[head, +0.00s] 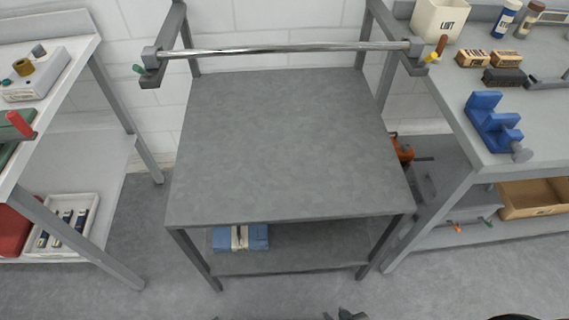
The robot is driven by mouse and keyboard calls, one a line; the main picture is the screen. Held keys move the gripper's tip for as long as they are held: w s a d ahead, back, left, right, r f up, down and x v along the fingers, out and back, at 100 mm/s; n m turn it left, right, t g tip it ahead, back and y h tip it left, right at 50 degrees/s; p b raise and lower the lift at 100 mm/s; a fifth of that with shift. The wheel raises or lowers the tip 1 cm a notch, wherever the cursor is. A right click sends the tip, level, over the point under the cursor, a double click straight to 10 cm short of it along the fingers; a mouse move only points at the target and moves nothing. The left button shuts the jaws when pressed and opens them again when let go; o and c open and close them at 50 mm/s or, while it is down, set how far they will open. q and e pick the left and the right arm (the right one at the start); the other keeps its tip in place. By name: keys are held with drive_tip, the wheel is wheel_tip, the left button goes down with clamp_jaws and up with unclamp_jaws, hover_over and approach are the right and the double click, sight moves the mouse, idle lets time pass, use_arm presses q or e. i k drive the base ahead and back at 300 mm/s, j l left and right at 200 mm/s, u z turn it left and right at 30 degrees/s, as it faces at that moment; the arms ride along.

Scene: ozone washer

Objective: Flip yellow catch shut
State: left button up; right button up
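The yellow catch (432,57) is a small piece at the right end of the shiny metal bar (290,48). It sits on the grey right bracket (412,60), and it is too small to tell whether it is open or shut. A green catch (138,69) is at the left bracket (152,70). The bar spans both brackets above the back of the grey table. My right gripper (345,315) only just shows at the bottom edge, far from the yellow catch. Its finger opening cannot be made out. My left gripper is not in view.
The grey tabletop (285,150) is bare, with a blue folded bundle (240,238) on the shelf below. The right bench (455,100) holds a blue fixture (493,120), brushes and a white bin (438,20) close to the yellow catch. A left bench (75,80) stands apart.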

sight(433, 55)
drive_tip(key=k+j, duration=0.7)
drive_tip(key=k+z, duration=0.05)
drive_tip(key=k, duration=0.05)
